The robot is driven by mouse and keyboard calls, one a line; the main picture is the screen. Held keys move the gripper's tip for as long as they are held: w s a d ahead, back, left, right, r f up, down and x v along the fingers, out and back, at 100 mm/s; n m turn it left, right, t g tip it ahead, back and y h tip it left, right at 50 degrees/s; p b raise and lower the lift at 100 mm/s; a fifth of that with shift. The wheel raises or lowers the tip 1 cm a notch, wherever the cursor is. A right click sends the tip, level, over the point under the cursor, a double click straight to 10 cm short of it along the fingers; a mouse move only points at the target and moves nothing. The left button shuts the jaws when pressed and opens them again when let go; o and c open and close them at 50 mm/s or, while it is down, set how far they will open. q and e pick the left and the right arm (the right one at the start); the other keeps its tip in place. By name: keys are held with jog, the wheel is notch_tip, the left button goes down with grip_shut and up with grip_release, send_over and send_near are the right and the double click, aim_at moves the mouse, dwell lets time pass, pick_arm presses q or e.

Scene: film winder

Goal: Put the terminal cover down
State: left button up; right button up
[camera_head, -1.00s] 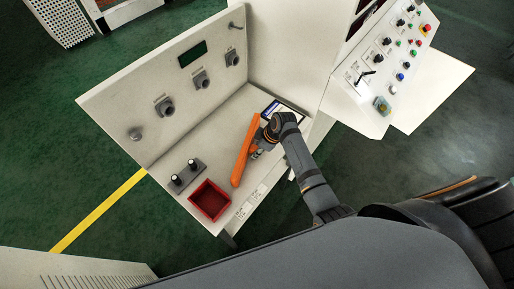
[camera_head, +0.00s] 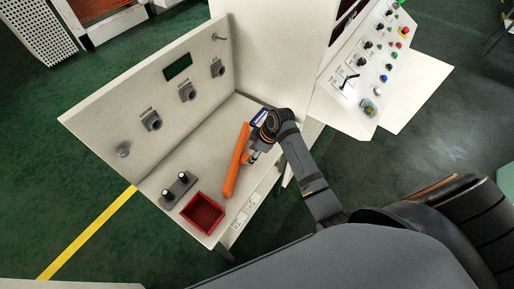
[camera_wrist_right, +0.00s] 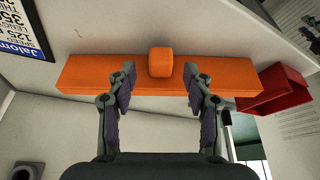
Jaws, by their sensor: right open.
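The terminal cover is a long orange bar (camera_head: 236,163) with a small square knob; it lies along the white desk in the head view. In the right wrist view the bar (camera_wrist_right: 90,74) spans the picture, with its knob (camera_wrist_right: 160,61) at the middle. My right gripper (camera_head: 254,157) is beside the bar's right side in the head view. In the wrist view its open fingers (camera_wrist_right: 160,80) are spread on either side of the knob, with a gap on both sides. The arm hides part of the desk. My left gripper is not in view.
A red open box (camera_head: 202,213) stands at the desk's front corner, near the bar's end. A grey block with two black knobs (camera_head: 180,188) is left of it. A blue-and-white label card (camera_head: 259,116) lies behind the gripper. The upright panel (camera_head: 150,95) bounds the desk.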

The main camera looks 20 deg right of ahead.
jog(key=v, duration=0.6)
jog(key=shift+s+r+b, duration=0.2)
jog(key=shift+r+b, duration=0.15)
jog(key=shift+b, duration=0.05)
jog(key=shift+d, duration=0.15)
jog(key=s+d+f+m+t+h, duration=0.1)
jog(key=s+d+m+h, duration=0.15)
jog(key=s+m, duration=0.4)
jog(key=s+d+f+m+h, duration=0.1)
jog(key=s+d+m+h, duration=0.2)
jog(key=s, duration=0.7)
jog(key=s+d+f+m+g+y+b, duration=0.1)
jog(key=s+f+b, duration=0.1)
jog(key=f, duration=1.4)
jog(key=s+d+f+b, duration=0.2)
jog(key=f+b, duration=0.1)
jog(key=f, duration=1.4)
jog(key=s+f+g+b, duration=0.1)
jog(key=s+f+b, duration=0.1)
jog(key=s+f, duration=1.4)
jog(key=shift+s+d+f, duration=0.2)
jog(key=shift+s+d, duration=0.15)
jog(key=shift+s, duration=0.15)
